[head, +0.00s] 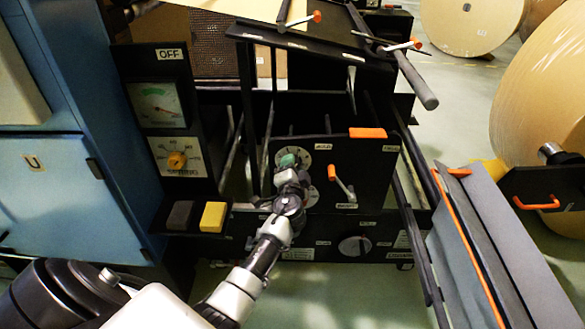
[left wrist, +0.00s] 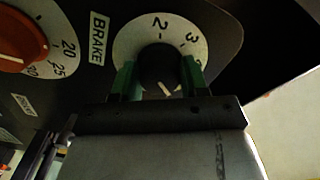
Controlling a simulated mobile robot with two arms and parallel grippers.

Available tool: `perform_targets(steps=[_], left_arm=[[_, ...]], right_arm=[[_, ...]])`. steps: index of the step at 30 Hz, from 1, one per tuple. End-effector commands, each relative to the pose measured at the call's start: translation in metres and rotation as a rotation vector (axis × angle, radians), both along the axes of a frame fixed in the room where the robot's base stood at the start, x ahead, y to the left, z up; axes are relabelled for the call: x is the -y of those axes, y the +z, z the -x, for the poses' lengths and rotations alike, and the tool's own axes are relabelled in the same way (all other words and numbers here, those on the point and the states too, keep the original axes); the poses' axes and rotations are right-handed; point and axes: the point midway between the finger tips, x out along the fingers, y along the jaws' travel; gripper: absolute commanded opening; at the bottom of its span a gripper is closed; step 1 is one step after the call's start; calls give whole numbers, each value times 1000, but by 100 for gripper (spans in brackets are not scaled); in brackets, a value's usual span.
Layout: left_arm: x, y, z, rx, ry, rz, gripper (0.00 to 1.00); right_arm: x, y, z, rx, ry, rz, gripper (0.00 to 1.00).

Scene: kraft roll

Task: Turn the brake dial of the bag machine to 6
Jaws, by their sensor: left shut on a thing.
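The brake dial (left wrist: 188,30) is a white round plate with a black knob (left wrist: 158,68); the BRAKE label (left wrist: 97,38) is beside it in the left wrist view. The figures 2 and 3 show on the plate. The knob's white pointer line is at its lower right edge, and the figure it points to is hidden. My left gripper (left wrist: 158,80) is shut on the knob, one green fingertip on each side. In the head view the left gripper (head: 289,160) is at the upper dial (head: 296,151) on the black panel and covers part of it. My right gripper is not in view.
A red knob (left wrist: 22,35) with its own scale is close by the brake dial. An orange-handled crank (head: 342,184) and a grey knob (head: 355,245) are on the same panel. A yellow button (head: 213,216) is at the left. Large kraft rolls (head: 545,95) stand at the right.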

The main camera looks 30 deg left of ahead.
Motion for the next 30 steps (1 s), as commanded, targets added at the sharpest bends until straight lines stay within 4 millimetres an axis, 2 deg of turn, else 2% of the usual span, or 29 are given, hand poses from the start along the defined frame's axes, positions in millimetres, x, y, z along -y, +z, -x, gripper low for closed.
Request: perform_targets(steps=[7,15,23,30], left_arm=[[0,0,0,-108,-2,-179,21],[1,0,0,-202,-2,-329,21],[1,0,0,-249,-3,-407,21],[1,0,0,-260,-3,-425,21]], right_arm=[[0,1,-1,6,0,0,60],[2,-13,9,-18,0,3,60],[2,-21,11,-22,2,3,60],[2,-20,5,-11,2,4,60]])
